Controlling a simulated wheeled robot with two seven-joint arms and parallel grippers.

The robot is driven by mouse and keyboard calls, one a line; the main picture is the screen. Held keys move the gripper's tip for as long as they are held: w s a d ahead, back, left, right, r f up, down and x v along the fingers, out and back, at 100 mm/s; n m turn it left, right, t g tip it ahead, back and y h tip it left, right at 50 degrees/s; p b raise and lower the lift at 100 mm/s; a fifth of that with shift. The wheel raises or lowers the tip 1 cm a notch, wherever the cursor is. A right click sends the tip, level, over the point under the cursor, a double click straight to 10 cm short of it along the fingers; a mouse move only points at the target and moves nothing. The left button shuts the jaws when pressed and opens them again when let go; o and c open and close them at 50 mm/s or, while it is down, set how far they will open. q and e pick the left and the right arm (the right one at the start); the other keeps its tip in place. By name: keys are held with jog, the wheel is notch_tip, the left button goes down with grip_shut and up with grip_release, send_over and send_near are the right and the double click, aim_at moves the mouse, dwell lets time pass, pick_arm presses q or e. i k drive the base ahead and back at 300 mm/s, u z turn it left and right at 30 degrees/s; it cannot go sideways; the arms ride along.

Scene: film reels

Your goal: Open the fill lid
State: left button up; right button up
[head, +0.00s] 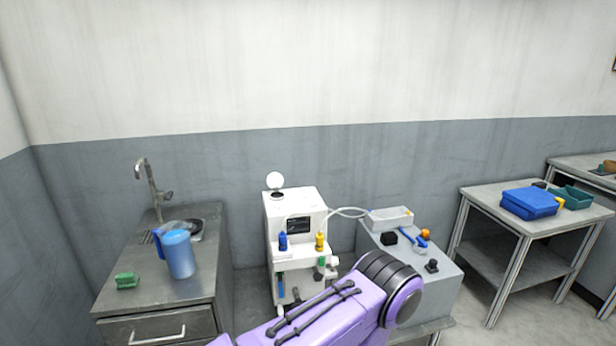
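A white machine (290,226) with a small dark screen stands in the middle of the head view. The fill lid (275,180) looks like a round white disc standing raised at the machine's top left. A dark round opening (277,195) shows just below it in the machine's top. A purple arm link of mine crosses the bottom centre, in front of the machine's lower right. Neither of my grippers can be made out in this view.
A blue jug (179,255) and a green sponge (127,281) are on the metal sink counter (160,291) at left. A grey side table (439,291) with small items stands right of the machine. A blue box (528,203) lies on a farther table.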

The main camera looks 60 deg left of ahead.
aim_at(275, 180)
jog(key=i, duration=1.05)
jog(key=u, duration=1.75)
